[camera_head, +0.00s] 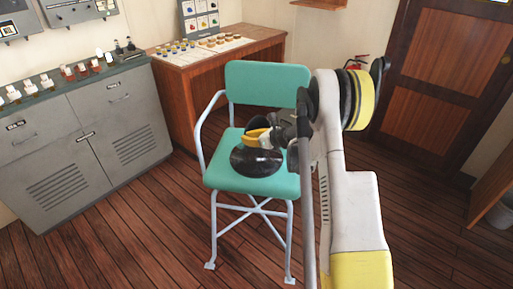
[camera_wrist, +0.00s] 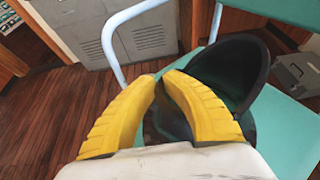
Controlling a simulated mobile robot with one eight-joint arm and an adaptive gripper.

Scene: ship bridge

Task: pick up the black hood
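The black hood (camera_head: 257,161) is a dark, glossy, rounded piece at the green chair seat. In the wrist view the hood (camera_wrist: 252,62) shows its dark rim and hollow inside, tilted, to the right of and behind the right yellow finger. More of its dark surface shows between the fingers. My gripper (camera_head: 262,136) is at the hood's upper edge in the head view. In the wrist view its two yellow fingertips (camera_wrist: 160,76) almost meet, closed at the hood's edge. The exact contact is hidden by the fingers. Whether the hood still touches the seat is unclear.
The green chair (camera_head: 268,84) has pale metal arms and legs. A grey cabinet (camera_head: 85,135) with small items on top stands left. A wooden desk (camera_head: 222,52) with a panel is behind. A wooden door (camera_head: 450,75) is right. The plank floor in front is clear.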

